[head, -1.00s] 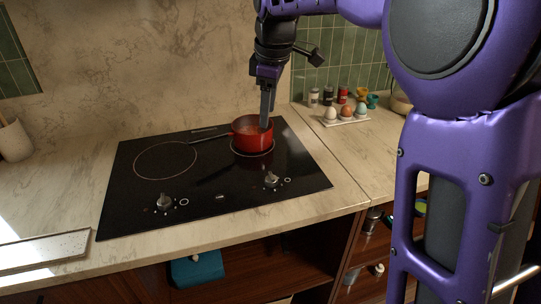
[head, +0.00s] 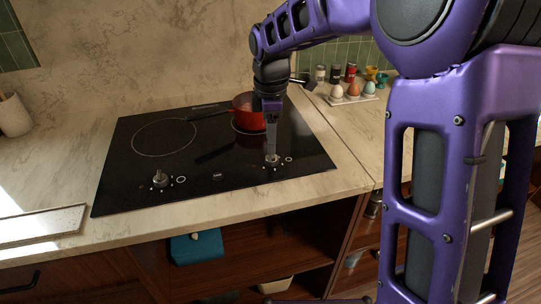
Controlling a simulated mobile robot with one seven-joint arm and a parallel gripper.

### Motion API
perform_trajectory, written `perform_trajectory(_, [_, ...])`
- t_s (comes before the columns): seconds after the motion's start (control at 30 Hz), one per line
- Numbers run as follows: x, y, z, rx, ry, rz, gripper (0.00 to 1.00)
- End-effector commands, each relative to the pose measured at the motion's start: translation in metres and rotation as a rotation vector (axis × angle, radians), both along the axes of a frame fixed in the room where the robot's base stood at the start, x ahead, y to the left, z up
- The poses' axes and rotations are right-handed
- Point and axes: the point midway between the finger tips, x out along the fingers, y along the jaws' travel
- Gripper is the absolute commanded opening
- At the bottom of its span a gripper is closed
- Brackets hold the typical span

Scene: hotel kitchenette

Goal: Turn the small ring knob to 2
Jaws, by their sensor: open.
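The black cooktop (head: 160,193) has two ring outlines and two knobs along its front edge. The right knob (head: 272,161) sits in front of the smaller ring (head: 236,129), which bears a red pot (head: 243,103). My gripper (head: 271,155) points down with its fingertips at the right knob, partly hiding it. I cannot tell whether the fingers touch it. The gripper is open. The knob's pointer and marks are too small to read. The left knob (head: 160,179) stands clear in front of the larger ring (head: 164,137).
The pot's handle (head: 209,114) points left across the cooktop. An egg tray (head: 354,98), small jars (head: 335,74) and egg cups (head: 381,80) stand at the back right. A white utensil holder (head: 14,117) and a board (head: 40,224) are at left.

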Motion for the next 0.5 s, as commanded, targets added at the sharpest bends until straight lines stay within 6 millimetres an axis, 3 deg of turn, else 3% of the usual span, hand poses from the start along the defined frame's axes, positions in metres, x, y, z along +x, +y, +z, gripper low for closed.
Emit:
perform_trajectory(0.03, [0.0, 0.0, -0.013, 0.0, 0.002, 0.0, 0.56])
perform_trajectory(0.2, [0.003, 0.001, -0.039, 0.0, 0.0, 0.001, 0.56])
perform_trajectory(0.5, [0.004, 0.0, -0.055, 0.0, -0.001, 0.001, 0.56])
